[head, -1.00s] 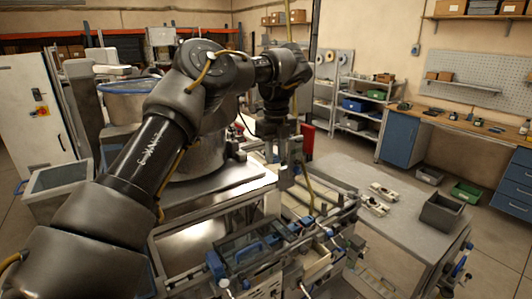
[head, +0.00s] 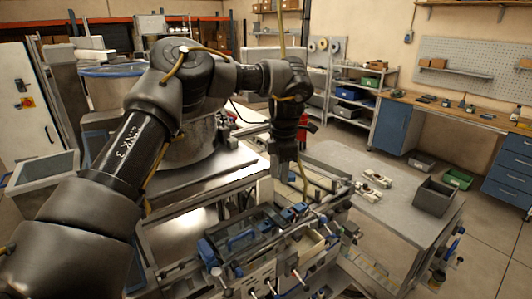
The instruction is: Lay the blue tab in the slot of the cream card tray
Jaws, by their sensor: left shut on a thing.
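My left gripper (head: 287,179) points down over the back of a metal bench machine (head: 245,240). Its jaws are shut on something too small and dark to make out. I cannot pick out the blue tab for certain; several small blue parts show on the machine below the gripper. A cream, box-like part (head: 308,246) sits in the machine, in front of and below the gripper. I cannot tell if it is the card tray, and no slot can be made out. My right gripper is not in view.
A grey table (head: 400,213) stands to the right with two cream fittings (head: 376,178) and an open dark grey bin (head: 436,197). Blue-handled clamps and rails crowd the machine. The grey table's middle is mostly clear.

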